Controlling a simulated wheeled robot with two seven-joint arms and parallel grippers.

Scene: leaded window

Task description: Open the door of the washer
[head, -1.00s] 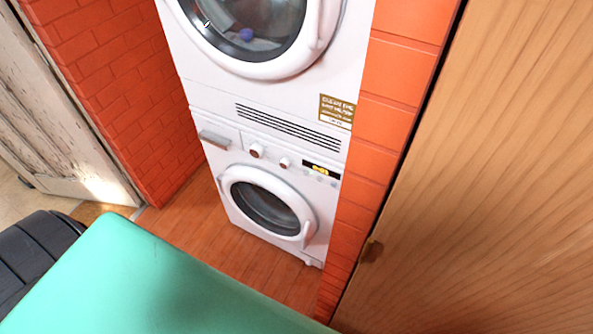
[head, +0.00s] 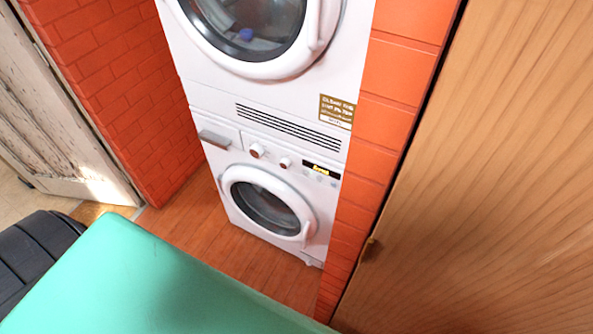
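The white washer (head: 236,222) stands at the bottom of a stack in a brick recess. Its round door (head: 263,207) is shut, with a white ring around dark glass. The door handle (head: 305,234) is on the right side of the ring. Two knobs and a lit display (head: 321,170) are above the door. A second white machine (head: 345,70) with a round glass door sits on top, and something blue shows behind its glass. Neither of my grippers is in view.
A teal surface (head: 150,285) fills the lower left front, with a dark grey object (head: 35,255) beside it. A wooden panel (head: 490,190) stands close on the right. Brick walls (head: 115,90) flank the machines. Wooden floor (head: 185,225) is clear before the washer. A worn white door (head: 60,110) is at left.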

